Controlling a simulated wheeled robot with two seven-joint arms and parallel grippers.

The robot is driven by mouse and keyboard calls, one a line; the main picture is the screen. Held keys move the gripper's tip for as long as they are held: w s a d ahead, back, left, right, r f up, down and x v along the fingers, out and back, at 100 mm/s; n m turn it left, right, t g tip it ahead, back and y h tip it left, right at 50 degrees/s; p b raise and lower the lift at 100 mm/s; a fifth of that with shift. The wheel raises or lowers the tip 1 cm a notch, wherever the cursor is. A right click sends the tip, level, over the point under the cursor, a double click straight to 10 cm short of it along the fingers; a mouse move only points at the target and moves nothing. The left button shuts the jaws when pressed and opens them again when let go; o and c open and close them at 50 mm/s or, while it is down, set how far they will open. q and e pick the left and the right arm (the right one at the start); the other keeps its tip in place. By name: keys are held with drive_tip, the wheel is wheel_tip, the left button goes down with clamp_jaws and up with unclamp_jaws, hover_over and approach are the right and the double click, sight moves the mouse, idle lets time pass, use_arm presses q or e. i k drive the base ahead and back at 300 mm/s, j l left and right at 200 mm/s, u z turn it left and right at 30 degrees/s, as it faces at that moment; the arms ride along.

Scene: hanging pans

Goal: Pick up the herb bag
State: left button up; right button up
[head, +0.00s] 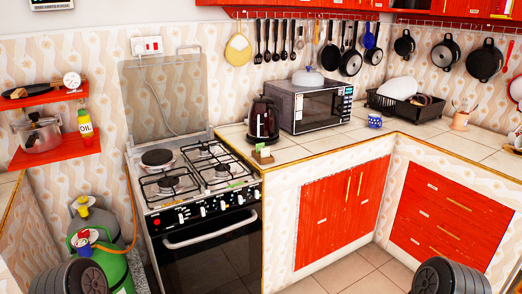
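No object is clearly recognisable as the herb bag. A small brown item with a pale green top (262,154) stands on the counter corner beside the stove, in front of the kettle; it is too small to tell what it is. A small flat green item (236,183) lies at the stove's front right edge, also too small to identify. Neither of my grippers shows. Only dark rounded parts, likely of my arms, appear at the bottom left and bottom right edges, far from the counter.
The gas stove (205,170) has its glass lid raised. A dark kettle (263,121) and a microwave (313,105) stand behind the counter corner. A blue mug (375,121) and dish rack (405,106) are further right. Gas cylinders (100,235) stand left. Floor between the cabinets is clear.

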sight(259, 146)
drive_tip(key=i+z, duration=0.25)
drive_tip(key=i, duration=0.25)
drive_tip(key=i+z, duration=0.3)
drive_tip(key=i, duration=0.2)
drive_tip(key=i+j+z, duration=0.25)
drive_tip(key=i, duration=0.25)
drive_tip(key=i+j+z, duration=0.3)
drive_tip(key=i, duration=0.2)
